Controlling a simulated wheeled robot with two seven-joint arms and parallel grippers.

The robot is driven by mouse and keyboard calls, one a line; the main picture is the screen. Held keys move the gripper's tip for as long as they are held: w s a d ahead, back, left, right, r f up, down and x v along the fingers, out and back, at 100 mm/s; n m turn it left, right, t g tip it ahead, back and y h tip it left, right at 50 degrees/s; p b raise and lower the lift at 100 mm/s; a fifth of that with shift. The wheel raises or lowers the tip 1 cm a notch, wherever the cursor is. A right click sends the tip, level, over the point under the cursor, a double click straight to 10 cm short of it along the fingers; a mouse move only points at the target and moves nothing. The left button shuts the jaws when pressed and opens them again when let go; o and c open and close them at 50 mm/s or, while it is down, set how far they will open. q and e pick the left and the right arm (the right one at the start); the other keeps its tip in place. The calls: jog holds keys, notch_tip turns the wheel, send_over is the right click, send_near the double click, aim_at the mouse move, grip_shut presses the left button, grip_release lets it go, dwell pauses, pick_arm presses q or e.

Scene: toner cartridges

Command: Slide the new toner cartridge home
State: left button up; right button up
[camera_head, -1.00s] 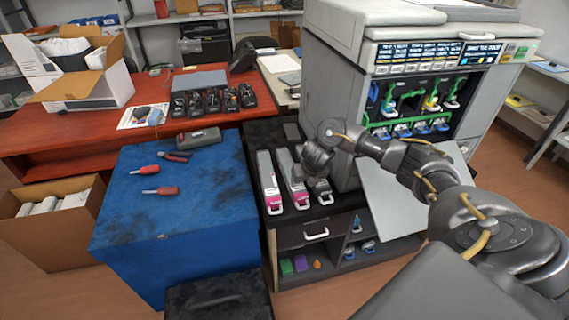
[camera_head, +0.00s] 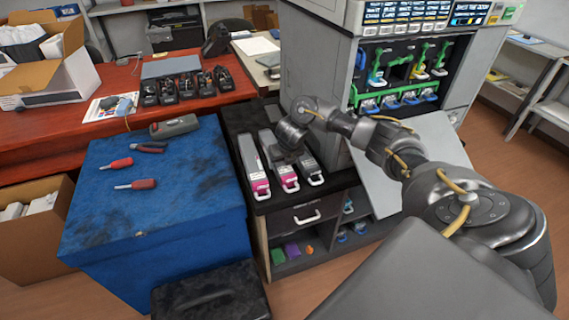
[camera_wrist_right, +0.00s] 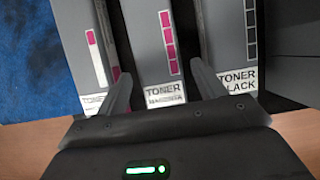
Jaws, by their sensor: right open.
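Three long grey toner cartridges lie side by side on the dark cabinet top. The left one (camera_head: 250,160) and the middle one (camera_head: 286,177) have magenta ends; the right one (camera_head: 310,168) has a dark end. In the wrist view the middle cartridge (camera_wrist_right: 160,50) reads "TONER MAGENTA" and has a largely magenta bar. The left cartridge (camera_wrist_right: 92,50) has a partly white bar, and the right one (camera_wrist_right: 230,40) reads "TONER BLACK". My right gripper (camera_wrist_right: 163,82) is open, its fingers on either side of the middle cartridge; contact is unclear. The open printer (camera_head: 405,75) has green-handled slots.
A pale grey panel (camera_head: 410,160) slopes down before the printer. Left of the cabinet stands a blue-topped bench (camera_head: 190,185) with screwdrivers and pliers. A black case (camera_head: 212,292) is in front. A red table (camera_head: 60,128) stands behind.

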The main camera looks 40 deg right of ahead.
aim_at(283, 163)
jog(key=b+x, duration=0.2)
jog(key=x, duration=0.1)
jog(key=shift+d+f, duration=0.2)
jog(key=shift+f, duration=0.1)
jog(key=shift+d+f+b, duration=0.3)
jog(key=shift+f+b, duration=0.3)
jog(key=shift+b, duration=0.15)
jog(key=shift+c, duration=0.6)
jog(key=c, duration=1.3)
jog(key=shift+c, duration=0.2)
jog(key=shift+w+r, duration=0.1)
jog(key=shift+r, duration=0.1)
